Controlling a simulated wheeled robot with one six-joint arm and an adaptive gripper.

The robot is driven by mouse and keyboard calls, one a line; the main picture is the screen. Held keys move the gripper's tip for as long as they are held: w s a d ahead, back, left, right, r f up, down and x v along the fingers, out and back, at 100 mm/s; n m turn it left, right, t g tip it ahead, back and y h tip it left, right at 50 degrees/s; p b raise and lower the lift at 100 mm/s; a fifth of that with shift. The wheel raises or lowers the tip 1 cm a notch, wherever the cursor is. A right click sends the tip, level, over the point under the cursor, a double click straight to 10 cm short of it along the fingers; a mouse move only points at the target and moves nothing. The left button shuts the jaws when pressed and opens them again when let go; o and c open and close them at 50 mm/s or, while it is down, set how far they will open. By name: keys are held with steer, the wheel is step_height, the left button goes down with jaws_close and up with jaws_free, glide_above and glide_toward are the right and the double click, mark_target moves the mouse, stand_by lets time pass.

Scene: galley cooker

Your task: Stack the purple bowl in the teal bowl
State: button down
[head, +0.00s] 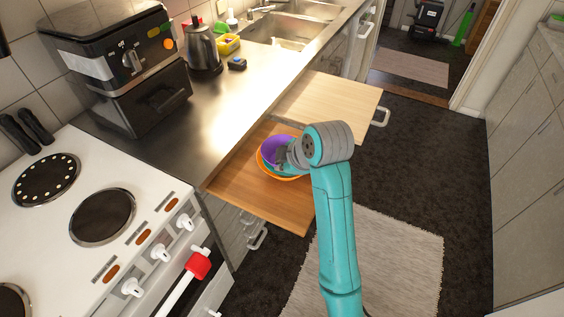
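The purple bowl (272,147) is on the wooden pull-out board beside the cooker, partly hidden by my gripper and arm. A teal rim (284,173), which looks like the teal bowl, shows below and around it. An orange rim (261,164) shows outside the teal one. The bowls look nested or closely overlapped, but I cannot tell whether the purple bowl rests in the teal one or is held just above it. My gripper (283,158) is at the purple bowl's right side. Its fingertips are too small and hidden to tell whether they are shut.
The wooden board (233,183) has bare room left of the bowls. A second, paler board (328,108) sticks out behind it. The cooker (150,200), with a red thing (197,264) on its front rail, stands at left. A kettle (203,48) stands on the steel counter (215,110).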

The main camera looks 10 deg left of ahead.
steer(key=shift+f, duration=0.45)
steer(key=c, duration=1.3)
jaws_free()
steer(key=shift+r, duration=0.1)
